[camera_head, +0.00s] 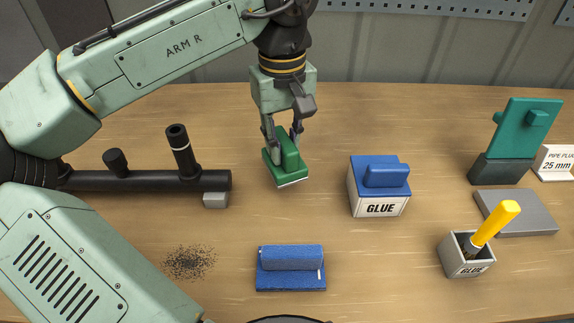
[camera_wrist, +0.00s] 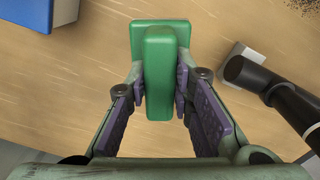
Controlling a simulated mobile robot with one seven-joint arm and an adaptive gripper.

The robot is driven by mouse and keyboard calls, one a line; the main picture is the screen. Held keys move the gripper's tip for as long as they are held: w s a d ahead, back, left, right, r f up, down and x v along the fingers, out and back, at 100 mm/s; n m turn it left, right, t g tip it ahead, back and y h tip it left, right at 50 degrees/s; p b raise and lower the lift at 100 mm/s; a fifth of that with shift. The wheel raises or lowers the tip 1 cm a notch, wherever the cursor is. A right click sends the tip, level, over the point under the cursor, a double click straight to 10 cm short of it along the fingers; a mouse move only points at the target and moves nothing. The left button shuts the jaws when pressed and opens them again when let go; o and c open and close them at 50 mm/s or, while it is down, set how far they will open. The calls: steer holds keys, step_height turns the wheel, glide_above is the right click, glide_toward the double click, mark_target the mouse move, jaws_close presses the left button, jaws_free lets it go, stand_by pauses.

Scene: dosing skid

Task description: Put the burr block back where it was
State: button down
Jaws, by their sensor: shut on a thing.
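My gripper (camera_head: 283,130) is shut on the raised grip of a green block (camera_head: 287,160), with a finger on each side. The block has a wide green base and a pale underside edge, and it looks slightly tilted. It appears to be held above the bench, though the gap is hard to judge. In the wrist view the green block (camera_wrist: 158,70) sits between the purple finger pads. No label on it names it as the burr block. A blue, rough-looking block (camera_head: 290,267) with a raised grip lies at the front middle of the bench.
A black pipe (camera_head: 140,181) with two stubs lies at left on a grey support (camera_head: 215,200). Dark specks (camera_head: 188,262) lie in front. At right are a blue-topped GLUE box (camera_head: 379,192), a GLUE pot with a yellow-handled brush (camera_head: 466,258), a grey plate (camera_head: 520,212) and a teal upright piece (camera_head: 522,130).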

mark_target(284, 163)
steer(key=shift+f, duration=2.55)
steer(key=shift+f, duration=0.1)
steer(key=c, duration=1.4)
jaws_free()
step_height(284, 163, up, 12)
steer(key=shift+r+b, duration=0.15)
steer(key=shift+b, duration=0.2)
